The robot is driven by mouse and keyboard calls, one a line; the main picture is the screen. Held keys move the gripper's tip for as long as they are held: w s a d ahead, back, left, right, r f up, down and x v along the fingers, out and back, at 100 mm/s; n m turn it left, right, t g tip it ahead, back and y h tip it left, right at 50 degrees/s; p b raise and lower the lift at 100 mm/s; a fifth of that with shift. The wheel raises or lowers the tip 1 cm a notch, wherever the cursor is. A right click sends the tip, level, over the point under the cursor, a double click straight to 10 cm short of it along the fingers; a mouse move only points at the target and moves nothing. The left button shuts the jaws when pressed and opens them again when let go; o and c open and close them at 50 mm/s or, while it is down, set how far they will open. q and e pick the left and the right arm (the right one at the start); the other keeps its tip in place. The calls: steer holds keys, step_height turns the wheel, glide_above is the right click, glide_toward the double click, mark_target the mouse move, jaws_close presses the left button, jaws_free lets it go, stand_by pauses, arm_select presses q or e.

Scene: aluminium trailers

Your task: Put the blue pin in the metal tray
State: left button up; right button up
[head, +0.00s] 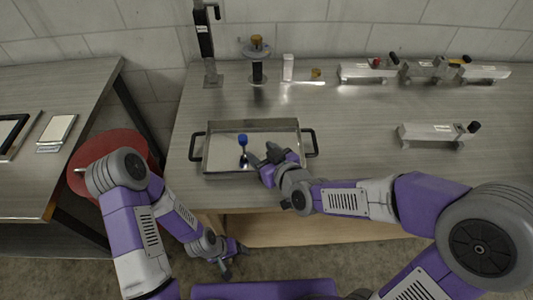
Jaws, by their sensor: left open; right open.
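The metal tray (282,125) is a shallow rectangular pan with two dark side handles, near the front of the grey table. The blue pin (243,140) has a blue head above a thin shaft and looks upright within the tray's outline. I cannot tell if its lower end touches the tray floor. My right gripper (260,155) is open over the right half of the tray, its fingers just right of the pin. My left gripper (231,259) is open and empty, low in front of the table, away from the tray.
Along the back of the table stand a black upright tool (206,45), a round-topped stand (257,62) and several metal fixtures (368,71). Another fixture (430,133) lies at right. A red stool (110,143) stands left, between the tables. The table right of the tray is mostly clear.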

steer(key=shift+b+v, duration=0.3)
steer(key=shift+v, duration=0.85)
